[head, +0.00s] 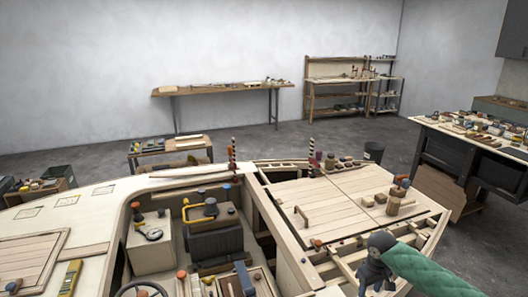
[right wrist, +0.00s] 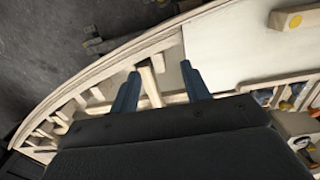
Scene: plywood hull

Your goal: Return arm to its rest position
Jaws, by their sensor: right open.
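My right arm, in a green sleeve (head: 435,270), comes in from the lower right of the head view. Its dark gripper (head: 374,268) is over the slatted, open-framed edge of the plywood hull (head: 350,205). In the right wrist view the two blue-grey fingers of the right gripper (right wrist: 162,78) stand apart with nothing held between them. Behind them are the hull's curved rim and ribs (right wrist: 85,97); I cannot tell how far below. My left gripper is not in view.
On the hull deck are wooden blocks (head: 394,206) and a handle (head: 301,215). An engine (head: 215,236) sits in the open well. A cluttered workbench (head: 480,135) stands at the right; another bench (head: 220,91) is at the back wall. Grey floor (head: 270,143) lies open between.

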